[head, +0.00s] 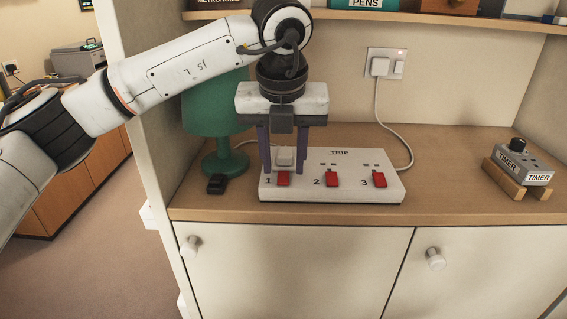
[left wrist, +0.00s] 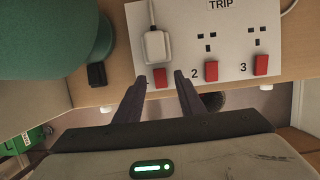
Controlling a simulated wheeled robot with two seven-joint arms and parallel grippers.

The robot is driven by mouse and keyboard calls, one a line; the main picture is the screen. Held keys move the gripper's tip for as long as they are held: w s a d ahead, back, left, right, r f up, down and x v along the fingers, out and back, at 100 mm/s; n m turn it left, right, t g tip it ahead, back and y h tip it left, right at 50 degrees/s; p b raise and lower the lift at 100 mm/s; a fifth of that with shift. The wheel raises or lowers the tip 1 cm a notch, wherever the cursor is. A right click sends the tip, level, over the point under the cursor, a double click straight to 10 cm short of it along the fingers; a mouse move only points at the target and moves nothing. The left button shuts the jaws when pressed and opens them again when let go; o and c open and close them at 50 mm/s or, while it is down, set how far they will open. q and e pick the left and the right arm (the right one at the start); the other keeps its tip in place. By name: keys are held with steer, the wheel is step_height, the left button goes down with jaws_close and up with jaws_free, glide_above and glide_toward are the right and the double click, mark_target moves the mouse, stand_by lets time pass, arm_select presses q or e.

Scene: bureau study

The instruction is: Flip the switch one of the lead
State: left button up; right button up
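A white power lead block (head: 385,188) marked TRIP lies on the wooden counter, with red switches numbered 1, 2 and 3. The red switch 1 (head: 283,179) is at the left, below a white plug (head: 284,157) in the first socket. Switch 2 (head: 332,180) and switch 3 (head: 379,180) have empty sockets above them. My left gripper (head: 284,170) points down over the block's left end, its fingers open on either side of switch 1. In the left wrist view, switch 1 (left wrist: 160,78) shows between the fingertips, apart from both. My right gripper is not in view.
A green lamp (head: 215,110) stands left of the block, with a small black switch (head: 217,184) at its foot. A wall socket (head: 385,66) holds a plug whose cord runs to the block. A grey timer (head: 522,165) on a wooden stand is at the right. The counter between is clear.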

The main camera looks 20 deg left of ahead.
arm_select(q)
steer(key=v, duration=0.8)
steer(key=shift+r, duration=0.35)
steer(key=shift+s, duration=0.15)
